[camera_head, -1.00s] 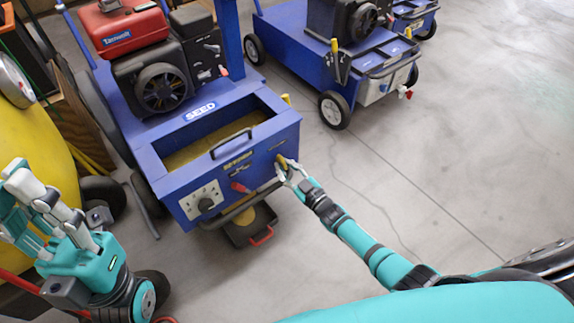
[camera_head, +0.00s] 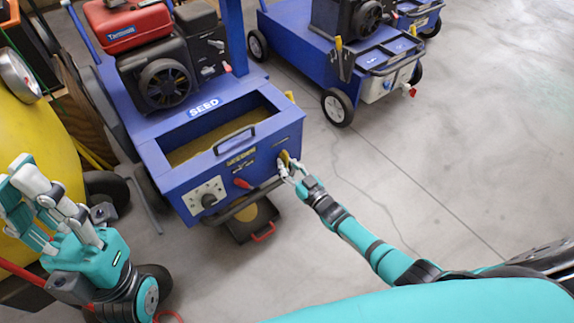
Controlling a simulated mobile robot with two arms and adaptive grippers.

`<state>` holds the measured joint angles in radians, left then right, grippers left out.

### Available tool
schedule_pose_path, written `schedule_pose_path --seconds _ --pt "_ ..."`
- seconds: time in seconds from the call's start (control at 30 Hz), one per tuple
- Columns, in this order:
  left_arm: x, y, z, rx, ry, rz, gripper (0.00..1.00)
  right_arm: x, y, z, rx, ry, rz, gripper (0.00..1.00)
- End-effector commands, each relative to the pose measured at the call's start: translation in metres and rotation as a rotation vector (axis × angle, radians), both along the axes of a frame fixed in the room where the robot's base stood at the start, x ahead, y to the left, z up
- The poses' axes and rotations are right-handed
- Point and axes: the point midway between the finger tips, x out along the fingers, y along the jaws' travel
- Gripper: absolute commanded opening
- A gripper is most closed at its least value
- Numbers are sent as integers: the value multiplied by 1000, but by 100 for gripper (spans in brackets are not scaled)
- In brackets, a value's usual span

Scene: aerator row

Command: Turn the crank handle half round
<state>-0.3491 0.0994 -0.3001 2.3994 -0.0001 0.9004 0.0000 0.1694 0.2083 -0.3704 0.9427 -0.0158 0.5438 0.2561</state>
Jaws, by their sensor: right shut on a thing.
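The crank handle (camera_head: 284,157), a small yellow grip, is on the front right of the blue seed machine (camera_head: 178,190). My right gripper (camera_head: 289,168) reaches in from the right and is shut on this handle, covering part of it. How the crank joins the panel is too small to tell. My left gripper (camera_head: 40,200) is at the far left, away from the machine, with its fingers apart and nothing seen between them.
The machine's front also has a red lever (camera_head: 242,183), a grey control plate (camera_head: 206,196) and a black handle (camera_head: 233,140). A tray with a red handle (camera_head: 262,232) is below. A second blue cart (camera_head: 345,70) stands behind. The floor (camera_head: 450,150) at right is clear.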

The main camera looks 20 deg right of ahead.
Motion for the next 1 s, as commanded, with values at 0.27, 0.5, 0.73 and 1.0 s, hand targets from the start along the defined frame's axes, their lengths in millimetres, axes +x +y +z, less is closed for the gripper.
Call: schedule_pose_path --seconds 0.27,0.5,0.73,1.0 --pt "0 0 1 0 -2 0 0 3 -4 3 1 -4 -7 35" --pt "-1 1 1 0 -3 1 0 1 -3 1 -1 -1 -4 35" --pt "0 0 0 1 -1 0 0 -26 -12 0 -2 0 -4 35" --pt "0 0 0 0 1 0 0 -80 -32 0 -1 1 -5 35"
